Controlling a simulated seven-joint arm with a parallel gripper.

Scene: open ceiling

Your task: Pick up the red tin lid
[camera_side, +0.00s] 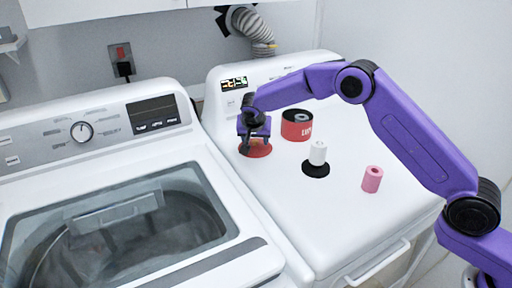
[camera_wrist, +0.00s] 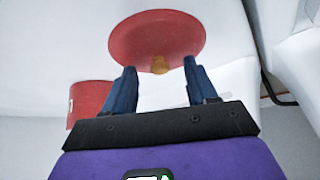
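The red tin lid (camera_side: 257,151) lies flat on top of the right-hand white machine, partly hidden under my gripper (camera_side: 255,141). In the wrist view the lid (camera_wrist: 157,35) is a round red disc with a small brownish-yellow piece (camera_wrist: 159,66) at its near edge. My gripper (camera_wrist: 159,68) is open, its two blue fingers apart and pointing down at the lid. The yellowish piece shows between the fingertips, with a gap on both sides. Whether the fingertips touch the lid, I cannot tell.
A red tin (camera_side: 297,130) with a dark open top stands just right of the lid; it also shows in the wrist view (camera_wrist: 88,101). A white roll (camera_side: 318,152) sits on a black disc (camera_side: 316,170). A pink roll (camera_side: 372,179) stands farther right. The machine's front top is clear.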

